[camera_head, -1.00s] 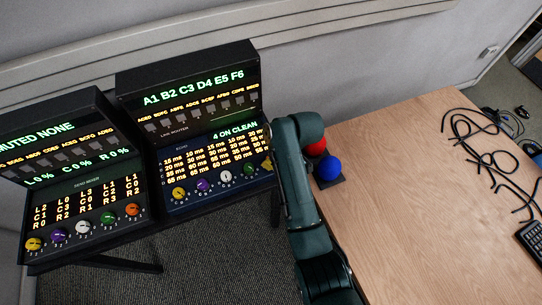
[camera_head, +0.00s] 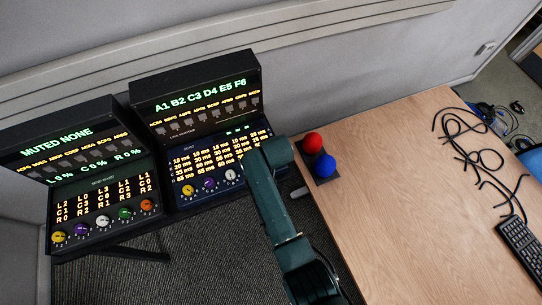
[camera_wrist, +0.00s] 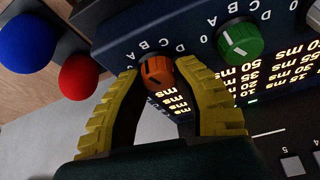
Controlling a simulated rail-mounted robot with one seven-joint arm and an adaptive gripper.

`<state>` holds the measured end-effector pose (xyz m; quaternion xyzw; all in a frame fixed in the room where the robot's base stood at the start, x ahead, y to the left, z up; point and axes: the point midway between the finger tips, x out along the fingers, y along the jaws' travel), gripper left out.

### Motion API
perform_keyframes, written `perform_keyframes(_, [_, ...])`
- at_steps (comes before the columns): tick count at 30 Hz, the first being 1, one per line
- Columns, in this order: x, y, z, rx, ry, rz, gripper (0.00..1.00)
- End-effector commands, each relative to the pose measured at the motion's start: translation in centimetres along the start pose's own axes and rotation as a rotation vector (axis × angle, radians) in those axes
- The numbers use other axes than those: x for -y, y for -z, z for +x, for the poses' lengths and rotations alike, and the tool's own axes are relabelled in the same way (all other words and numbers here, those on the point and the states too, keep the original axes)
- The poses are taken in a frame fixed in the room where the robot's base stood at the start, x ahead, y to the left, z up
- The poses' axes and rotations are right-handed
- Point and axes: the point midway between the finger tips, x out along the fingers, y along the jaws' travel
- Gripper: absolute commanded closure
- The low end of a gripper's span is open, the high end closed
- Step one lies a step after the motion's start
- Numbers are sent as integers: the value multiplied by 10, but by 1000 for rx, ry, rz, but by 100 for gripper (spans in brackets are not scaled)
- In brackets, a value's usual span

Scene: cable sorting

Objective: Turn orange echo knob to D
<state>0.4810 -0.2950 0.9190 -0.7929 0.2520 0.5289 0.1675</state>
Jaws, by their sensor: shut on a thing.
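The orange echo knob (camera_wrist: 157,73) is on the panel's dark blue face in the wrist view, with letters beside it. The yellow fingers of my gripper (camera_wrist: 155,80) are shut on this knob, one on each side. In the head view my arm hides the orange echo knob and the gripper. The echo panel (camera_head: 186,178) shows its yellow, purple and white knobs there. The green echo knob (camera_wrist: 240,40) shows in the wrist view.
The reverb panel (camera_head: 75,215) with its own orange knob (camera_head: 147,206) stands at left. Red (camera_head: 312,142) and blue (camera_head: 325,166) balls sit on a dark base at the table's edge. Black cables (camera_head: 470,150) and a keyboard (camera_head: 521,245) lie on the wooden table (camera_head: 400,190).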

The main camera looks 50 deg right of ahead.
Motion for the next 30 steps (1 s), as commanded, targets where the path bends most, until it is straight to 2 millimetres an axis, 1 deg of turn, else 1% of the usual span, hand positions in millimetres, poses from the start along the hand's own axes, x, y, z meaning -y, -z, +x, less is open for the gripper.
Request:
perform_keyframes(1, [1, -4, 3, 8, -16, 35, 100])
perform_keyframes(30, [0, -5, 9, 7, -372, 889, 100])
